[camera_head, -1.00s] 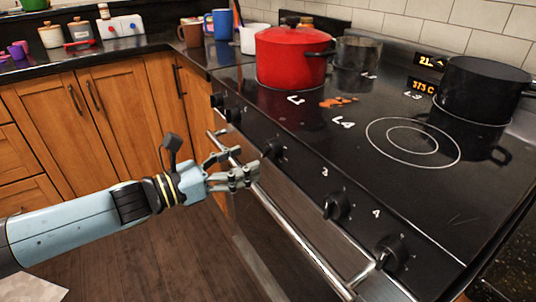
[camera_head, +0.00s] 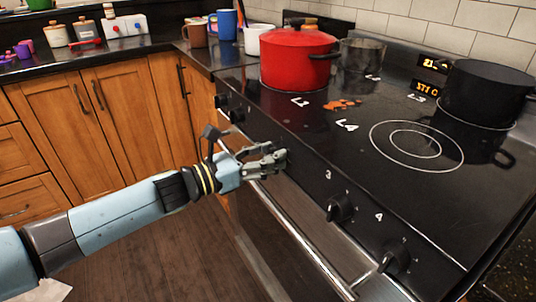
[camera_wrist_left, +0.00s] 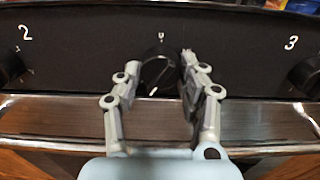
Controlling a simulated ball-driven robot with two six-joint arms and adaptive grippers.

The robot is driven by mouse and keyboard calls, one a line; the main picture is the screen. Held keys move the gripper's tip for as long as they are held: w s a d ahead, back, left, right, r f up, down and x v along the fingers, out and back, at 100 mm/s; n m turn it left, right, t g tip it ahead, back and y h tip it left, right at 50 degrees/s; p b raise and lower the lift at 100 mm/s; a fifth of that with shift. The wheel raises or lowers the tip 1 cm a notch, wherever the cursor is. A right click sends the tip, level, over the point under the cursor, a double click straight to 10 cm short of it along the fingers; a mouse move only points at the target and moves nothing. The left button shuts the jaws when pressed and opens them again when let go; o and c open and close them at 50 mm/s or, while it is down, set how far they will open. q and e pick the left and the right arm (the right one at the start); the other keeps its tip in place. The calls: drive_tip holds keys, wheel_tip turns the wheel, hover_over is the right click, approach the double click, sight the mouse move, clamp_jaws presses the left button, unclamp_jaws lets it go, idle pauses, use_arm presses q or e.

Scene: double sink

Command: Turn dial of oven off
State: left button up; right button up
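The oven dial (camera_wrist_left: 160,73) is a round black knob on the dark front panel, between the panel marks 2 and 3 in the left wrist view. A light pointer line on it slants. My left gripper (camera_wrist_left: 160,65) has its two grey fingers apart, one on each side of this dial. The fingertips are close to its rim; I cannot tell if they touch it. In the head view my left gripper (camera_head: 272,158) is at the panel and hides the dial. My right gripper is not in view.
The dial by 3 (camera_head: 340,208) and the dial by 4 (camera_head: 396,257) are to the right; more knobs are to the left. A metal oven handle (camera_head: 290,225) runs below the panel. A red pot (camera_head: 297,60) and a black pot (camera_head: 482,95) stand on the stove.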

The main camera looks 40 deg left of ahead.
use_arm(q)
drive_tip(key=c, duration=0.3)
drive_tip(key=shift+c, duration=0.2)
